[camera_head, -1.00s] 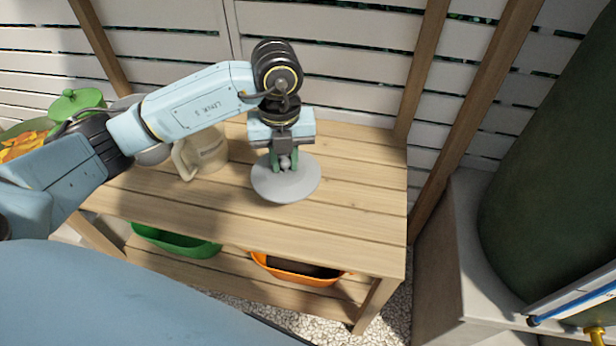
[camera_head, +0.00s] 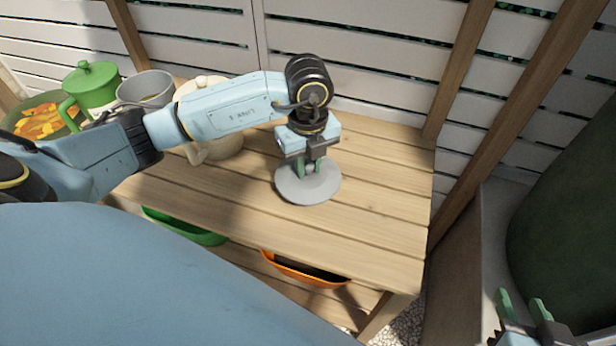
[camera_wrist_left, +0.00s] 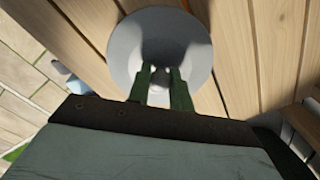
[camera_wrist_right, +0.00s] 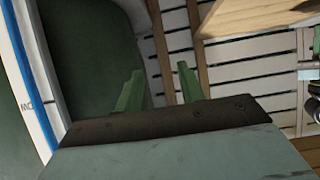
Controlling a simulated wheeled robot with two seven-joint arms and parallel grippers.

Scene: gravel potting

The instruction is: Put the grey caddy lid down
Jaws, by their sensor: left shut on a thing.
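The grey caddy lid (camera_head: 300,192) is a round disc with a small knob, lying about level over the right half of the wooden bench top (camera_head: 375,215). My left gripper (camera_head: 308,168) points down and is shut on the lid's knob. In the left wrist view, the lid (camera_wrist_left: 135,45) spreads beyond the green fingertips (camera_wrist_left: 162,75), which hide part of the knob. I cannot tell whether the lid touches the slats. My right gripper (camera_head: 522,302) is open and empty at the lower right, off the bench; its parted fingers also show in the right wrist view (camera_wrist_right: 160,75).
A cream jug (camera_head: 225,146), a grey pot (camera_head: 147,88), a green lidded can (camera_head: 92,90) and a bowl of orange pieces (camera_head: 40,122) stand to the left, partly behind my left arm. Green (camera_head: 185,229) and orange (camera_head: 300,270) bins sit below. Bench right of the lid is clear.

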